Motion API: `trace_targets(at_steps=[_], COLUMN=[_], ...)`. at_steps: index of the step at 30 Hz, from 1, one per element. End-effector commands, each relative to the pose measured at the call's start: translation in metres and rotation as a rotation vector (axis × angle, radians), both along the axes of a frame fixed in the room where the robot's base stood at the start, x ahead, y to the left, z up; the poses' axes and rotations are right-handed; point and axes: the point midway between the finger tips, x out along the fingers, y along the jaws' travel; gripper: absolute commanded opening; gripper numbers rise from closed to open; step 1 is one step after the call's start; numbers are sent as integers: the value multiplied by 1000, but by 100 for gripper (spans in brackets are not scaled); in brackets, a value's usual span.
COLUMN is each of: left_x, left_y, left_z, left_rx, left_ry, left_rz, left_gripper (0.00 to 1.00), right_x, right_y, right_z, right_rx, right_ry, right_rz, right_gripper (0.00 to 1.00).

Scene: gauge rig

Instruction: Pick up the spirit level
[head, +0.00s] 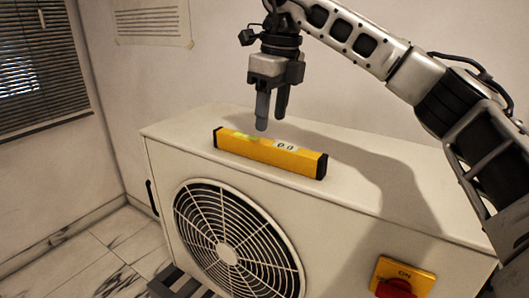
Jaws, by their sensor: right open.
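The spirit level (268,153) is a yellow bar with black end caps, a greenish vial and a small display that seems to read 0.0. It lies on top of the white fan unit (365,185), near its front edge. My right gripper (271,122) points down above and just behind the middle of the level. Its fingers are open and empty, and they look apart from the level. My left gripper is not in view.
The unit's front has a round fan grille (232,245) and a yellow switch box (404,277) with a red knob. A wall stands behind the unit, with a paper sheet (152,20) on it. Window blinds (40,65) are at left. The unit's top around the level is clear.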

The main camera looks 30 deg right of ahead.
Motion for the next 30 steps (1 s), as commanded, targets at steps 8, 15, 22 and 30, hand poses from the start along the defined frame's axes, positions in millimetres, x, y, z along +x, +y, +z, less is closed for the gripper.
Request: trace_targets(at_steps=[8, 15, 22, 30], left_x=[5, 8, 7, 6], left_y=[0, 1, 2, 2], left_z=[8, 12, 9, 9], left_rx=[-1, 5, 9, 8], left_ry=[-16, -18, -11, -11], left_rz=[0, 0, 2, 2], left_gripper=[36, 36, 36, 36], right_x=[3, 7, 9, 9], right_y=[2, 8, 9, 9], right_z=[-23, -56, -71, -71], right_rx=[0, -1, 0, 1], right_ry=[1, 3, -1, 0], right_rz=[1, 1, 1, 1], right_gripper=[51, 51, 51, 20])
